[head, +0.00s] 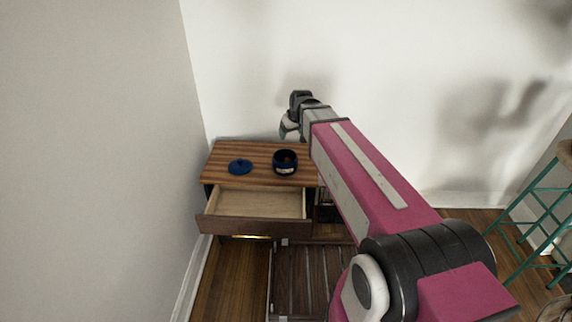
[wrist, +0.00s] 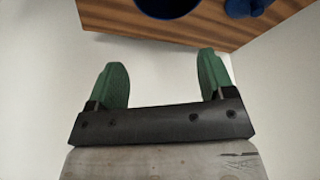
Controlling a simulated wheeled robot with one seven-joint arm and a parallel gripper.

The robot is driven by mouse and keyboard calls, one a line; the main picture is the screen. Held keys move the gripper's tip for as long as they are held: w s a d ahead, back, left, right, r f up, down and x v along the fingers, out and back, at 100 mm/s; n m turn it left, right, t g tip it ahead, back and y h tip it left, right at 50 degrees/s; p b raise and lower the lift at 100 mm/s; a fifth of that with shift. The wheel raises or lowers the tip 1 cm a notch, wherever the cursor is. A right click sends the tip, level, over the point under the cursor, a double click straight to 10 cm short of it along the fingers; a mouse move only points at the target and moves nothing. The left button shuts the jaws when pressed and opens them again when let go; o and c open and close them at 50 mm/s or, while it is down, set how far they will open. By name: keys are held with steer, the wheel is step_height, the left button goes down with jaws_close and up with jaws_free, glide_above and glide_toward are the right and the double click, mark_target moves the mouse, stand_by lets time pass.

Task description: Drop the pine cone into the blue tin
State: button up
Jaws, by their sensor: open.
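The dark blue tin (head: 285,168) stands open and upright on the wooden cabinet top, and a brownish thing shows inside its mouth. It may be the pine cone, but it is too small to tell; no pine cone shows elsewhere. The tin's lower edge also shows at the top of the wrist view (wrist: 170,8). My gripper (head: 287,127) is above the back of the cabinet, beyond and higher than the tin. In the wrist view its green fingers (wrist: 160,68) are spread apart with nothing between them.
The cabinet's drawer (head: 262,204) is pulled out and looks empty. A wall stands close on the left. A teal-legged stool (head: 540,200) is at the far right.

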steer(key=shift+v, duration=2.05)
steer(key=s+d+f+m+g+h, duration=0.2)
steer(key=s+d+f+m+g, duration=0.2)
steer(key=s+d+f, duration=1.1)
step_height(320, 180, down, 2)
steer(key=shift+d+f+m, duration=0.1)
steer(key=shift+d+m, duration=0.7)
steer(key=shift+d, duration=0.3)
steer(key=shift+a, duration=0.1)
